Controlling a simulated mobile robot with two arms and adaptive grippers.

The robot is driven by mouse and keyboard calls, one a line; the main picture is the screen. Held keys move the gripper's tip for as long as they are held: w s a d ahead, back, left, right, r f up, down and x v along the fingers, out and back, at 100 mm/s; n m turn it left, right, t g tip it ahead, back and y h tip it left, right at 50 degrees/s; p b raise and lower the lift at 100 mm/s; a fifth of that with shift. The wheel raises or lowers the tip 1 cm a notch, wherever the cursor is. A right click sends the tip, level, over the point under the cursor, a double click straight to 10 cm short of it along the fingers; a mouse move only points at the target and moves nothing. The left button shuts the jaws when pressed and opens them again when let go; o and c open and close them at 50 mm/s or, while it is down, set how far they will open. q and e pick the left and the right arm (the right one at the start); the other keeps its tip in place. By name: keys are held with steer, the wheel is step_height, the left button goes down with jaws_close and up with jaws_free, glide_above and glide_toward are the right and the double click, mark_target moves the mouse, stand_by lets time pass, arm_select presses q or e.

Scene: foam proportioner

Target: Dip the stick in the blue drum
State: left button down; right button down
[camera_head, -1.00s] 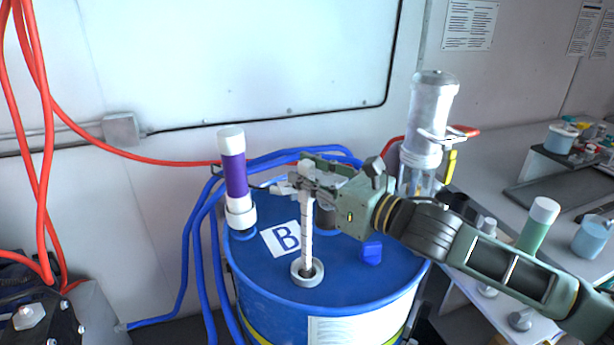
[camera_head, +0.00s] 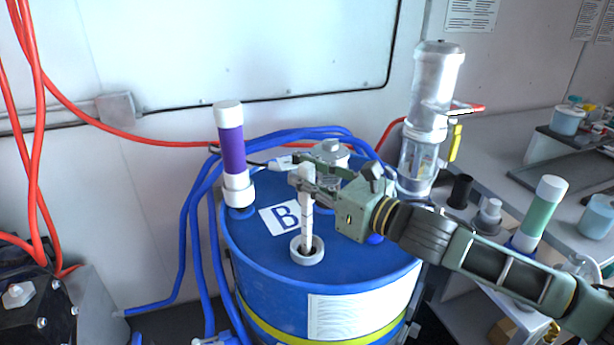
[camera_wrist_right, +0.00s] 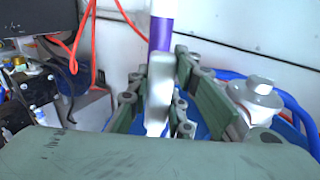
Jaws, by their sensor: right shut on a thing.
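The blue drum (camera_head: 275,262) marked B stands in the middle of the head view. A white stick (camera_head: 308,228) stands nearly upright in the round white-rimmed opening (camera_head: 307,249) on its lid; its lower end is hidden inside. My right gripper (camera_head: 308,190) is shut on the stick near its top, above the lid. In the right wrist view the stick (camera_wrist_right: 158,92) shows between the fingers. My left gripper is not in view.
A purple tube with white ends (camera_head: 232,150) stands at the lid's left rear. A clear cylinder unit (camera_head: 435,95) stands behind right. Blue hoses (camera_head: 200,215) run around the drum. A green tube (camera_head: 540,212) and cups stand by the right counter.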

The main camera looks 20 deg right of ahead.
mark_target(310, 207)
steer(key=shift+f+b, duration=2.15)
steer(key=shift+f, duration=1.05)
step_height(310, 207, up, 26)
steer(key=p, duration=2.6)
steer(key=shift+r, duration=0.2)
